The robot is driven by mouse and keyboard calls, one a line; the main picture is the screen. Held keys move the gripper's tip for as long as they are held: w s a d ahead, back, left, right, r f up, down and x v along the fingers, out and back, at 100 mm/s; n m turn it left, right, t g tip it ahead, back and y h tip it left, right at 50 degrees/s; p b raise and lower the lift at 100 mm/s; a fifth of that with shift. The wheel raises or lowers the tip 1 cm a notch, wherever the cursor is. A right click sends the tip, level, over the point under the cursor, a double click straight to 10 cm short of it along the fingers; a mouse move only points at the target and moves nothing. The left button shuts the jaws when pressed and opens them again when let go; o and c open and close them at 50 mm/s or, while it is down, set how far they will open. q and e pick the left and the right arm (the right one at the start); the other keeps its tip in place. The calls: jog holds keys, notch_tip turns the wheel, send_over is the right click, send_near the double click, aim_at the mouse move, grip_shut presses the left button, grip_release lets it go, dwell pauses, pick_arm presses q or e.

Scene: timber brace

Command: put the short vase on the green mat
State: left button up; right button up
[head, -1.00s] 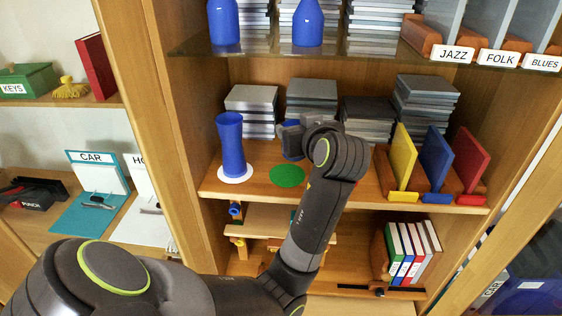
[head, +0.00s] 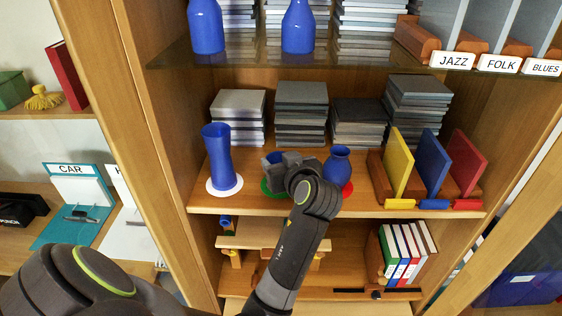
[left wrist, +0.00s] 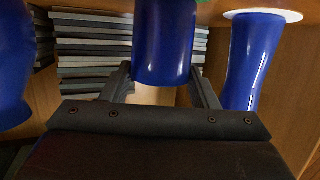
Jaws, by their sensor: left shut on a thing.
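The short blue vase (head: 270,160) is upright at the green mat (head: 266,188), partly hidden by my left gripper (head: 283,164). The gripper is shut on this vase. In the left wrist view, which is upside down, the short vase (left wrist: 165,45) stands between the two fingers (left wrist: 162,88). A sliver of the green mat (left wrist: 199,3) shows beside its base. I cannot tell whether the base touches the mat. My right gripper is not in view.
A tall blue vase (head: 217,158) stands on a white mat (head: 226,191) to the left. A round-bellied blue vase (head: 338,163) stands on a red mat (head: 347,188) to the right. Stacked cases (head: 301,110) stand behind. A glass shelf (head: 270,55) is above.

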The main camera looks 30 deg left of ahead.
pick_arm(q)
jog(key=shift+d+f, duration=0.1)
jog(key=shift+f, duration=0.15)
jog(key=shift+s, duration=0.15)
jog(key=o, duration=0.6)
jog(key=shift+f, duration=0.15)
jog(key=o, duration=0.5)
jog(key=shift+r, duration=0.25)
